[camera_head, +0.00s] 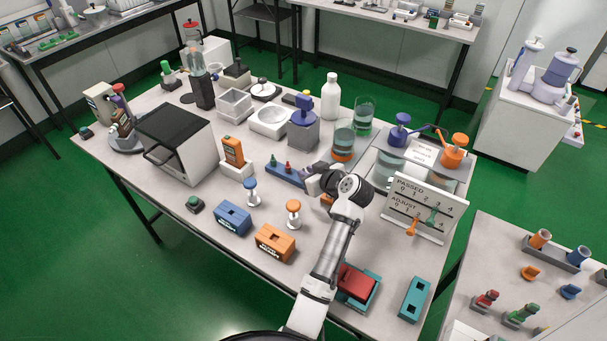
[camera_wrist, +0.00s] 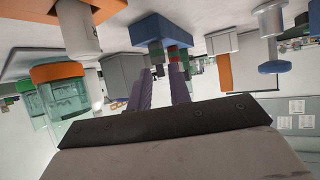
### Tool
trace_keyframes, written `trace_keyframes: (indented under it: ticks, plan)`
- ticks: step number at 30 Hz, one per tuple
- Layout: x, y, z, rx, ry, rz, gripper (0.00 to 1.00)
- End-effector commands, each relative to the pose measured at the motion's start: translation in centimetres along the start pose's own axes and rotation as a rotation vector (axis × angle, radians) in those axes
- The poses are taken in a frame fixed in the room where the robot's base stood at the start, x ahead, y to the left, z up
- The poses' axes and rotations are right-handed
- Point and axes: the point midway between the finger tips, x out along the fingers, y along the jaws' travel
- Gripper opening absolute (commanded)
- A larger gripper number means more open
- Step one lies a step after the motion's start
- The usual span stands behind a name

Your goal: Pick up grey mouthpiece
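I cannot make out a grey mouthpiece for certain. A blue rack (camera_head: 287,176) at the middle of the table holds small red and dark pieces, too small to identify. The rack (camera_wrist: 157,29) hangs inverted at the top of the wrist view, with red and green pieces on it. A grey cylinder (camera_wrist: 78,28) beside an orange-brown part is at that view's upper left. My gripper (camera_head: 314,183) is just right of the rack, its fingertips largely hidden in the head view. In the wrist view its purple fingers (camera_wrist: 163,83) are apart, pointing toward the rack, with nothing visible between them.
An orange-based glass beaker (camera_head: 343,142) and a grey box with a blue top (camera_head: 303,132) stand behind my gripper. A scored white board (camera_head: 424,207) is to the right. An orange-topped post (camera_head: 293,211) and orange block (camera_head: 274,243) are at front left.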

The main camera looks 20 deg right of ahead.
Motion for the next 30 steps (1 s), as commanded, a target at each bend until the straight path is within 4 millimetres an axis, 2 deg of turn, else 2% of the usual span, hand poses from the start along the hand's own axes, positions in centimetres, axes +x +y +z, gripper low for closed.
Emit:
trace_keyframes:
  ticks: [6,10,17,22,30]
  plan:
    - [3.4,-0.1,-0.2,0.001,-0.001,-0.003,0.20]
    - [4.4,-0.1,-0.1,0.001,-0.001,-0.002,0.20]
    - [4.6,-0.1,0.0,0.000,-0.001,-0.001,0.20]
    - [4.6,-0.1,0.0,0.000,-0.001,-0.001,0.00]
    - [4.5,-0.1,0.0,0.000,-0.001,-0.001,0.00]
